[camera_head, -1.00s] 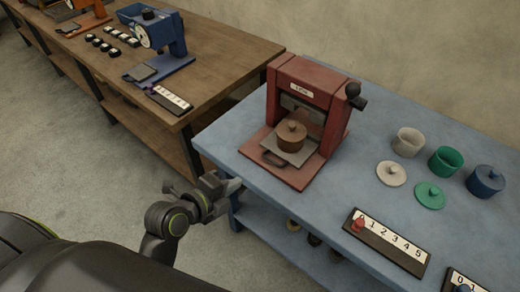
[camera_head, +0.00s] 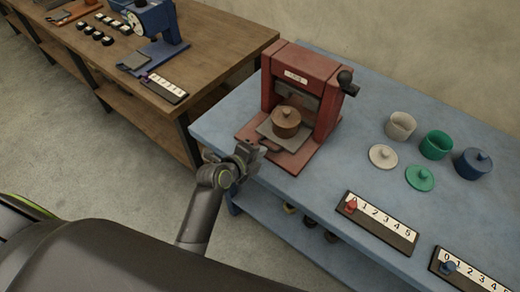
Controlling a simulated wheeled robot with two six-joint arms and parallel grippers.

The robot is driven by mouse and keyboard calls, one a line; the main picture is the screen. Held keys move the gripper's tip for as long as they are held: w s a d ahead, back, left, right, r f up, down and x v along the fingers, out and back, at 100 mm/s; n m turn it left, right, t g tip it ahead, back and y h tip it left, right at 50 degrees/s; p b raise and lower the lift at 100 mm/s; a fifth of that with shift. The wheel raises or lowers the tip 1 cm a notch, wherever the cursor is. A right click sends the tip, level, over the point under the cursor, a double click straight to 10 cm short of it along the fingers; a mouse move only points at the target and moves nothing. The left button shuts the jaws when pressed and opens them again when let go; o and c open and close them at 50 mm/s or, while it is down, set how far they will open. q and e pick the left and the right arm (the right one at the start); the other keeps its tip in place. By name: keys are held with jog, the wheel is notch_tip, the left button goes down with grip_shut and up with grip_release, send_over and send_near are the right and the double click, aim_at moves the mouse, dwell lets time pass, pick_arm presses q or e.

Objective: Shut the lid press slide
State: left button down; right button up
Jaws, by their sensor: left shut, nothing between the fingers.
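The red lid press (camera_head: 302,85) stands at the back left of the blue table. Its slide (camera_head: 273,130), a grey plate with a dark handle (camera_head: 269,146) at its front, sticks out over the red base. A brown lidded pot (camera_head: 286,123) stands on the slide. My left gripper (camera_head: 256,154) is shut and empty, at the table's front edge, close in front of the slide handle; I cannot tell whether they touch. My right gripper is not in view.
On the blue table (camera_head: 345,160), a white pot (camera_head: 400,126), a green pot (camera_head: 436,145), a blue lidded pot (camera_head: 473,163) and loose lids stand right of the press. Numbered boards (camera_head: 377,222) lie at the front. A wooden bench (camera_head: 215,45) stands left.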

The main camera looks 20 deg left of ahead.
aim_at(278, 134)
pick_arm(q)
jog(key=shift+w, duration=0.15)
jog(key=w+d, duration=0.1)
jog(key=w, duration=0.1)
jog(key=w+d+b, duration=0.1)
jog(key=w, duration=0.2)
jog(key=w+b, duration=0.1)
jog(key=w, duration=0.1)
jog(key=shift+w+d+f, duration=0.1)
jog(key=shift+w+d, duration=0.1)
jog(key=shift+d, duration=0.2)
jog(key=shift+r, duration=0.2)
